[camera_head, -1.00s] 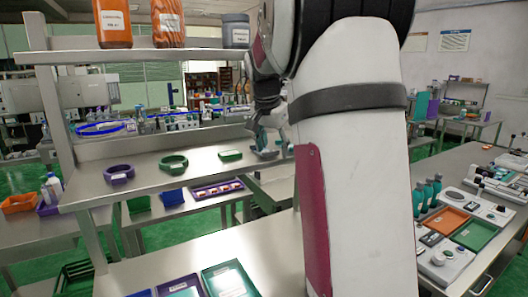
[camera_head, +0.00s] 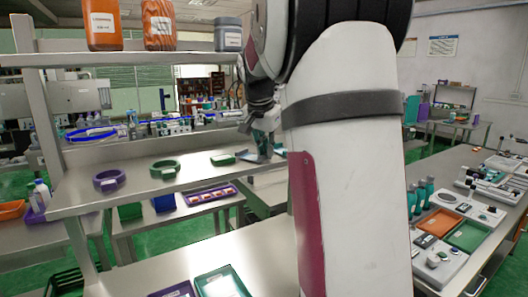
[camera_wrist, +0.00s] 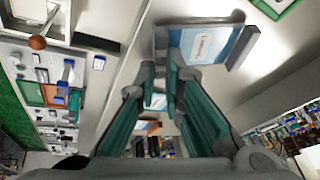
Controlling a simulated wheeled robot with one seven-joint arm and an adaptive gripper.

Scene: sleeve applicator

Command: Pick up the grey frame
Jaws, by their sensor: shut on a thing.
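The grey frame (camera_wrist: 242,47) shows at the top of the wrist view, with a blue and white labelled panel inside its grey edges. In the head view the grey frame (camera_head: 252,157) is at the right end of the middle shelf, partly hidden by my gripper and arm. My gripper (camera_wrist: 160,72) has teal fingers shut on the frame's near edge. In the head view my gripper (camera_head: 266,145) points down at the shelf end. I cannot tell whether the frame touches the shelf.
A purple ring (camera_head: 109,180), a green ring (camera_head: 164,169) and a small green piece (camera_head: 222,159) sit left along the shelf (camera_head: 150,190). Orange containers (camera_head: 103,25) stand on the shelf above. A bench with an orange tray (camera_head: 438,222) and teal bottles is at the right.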

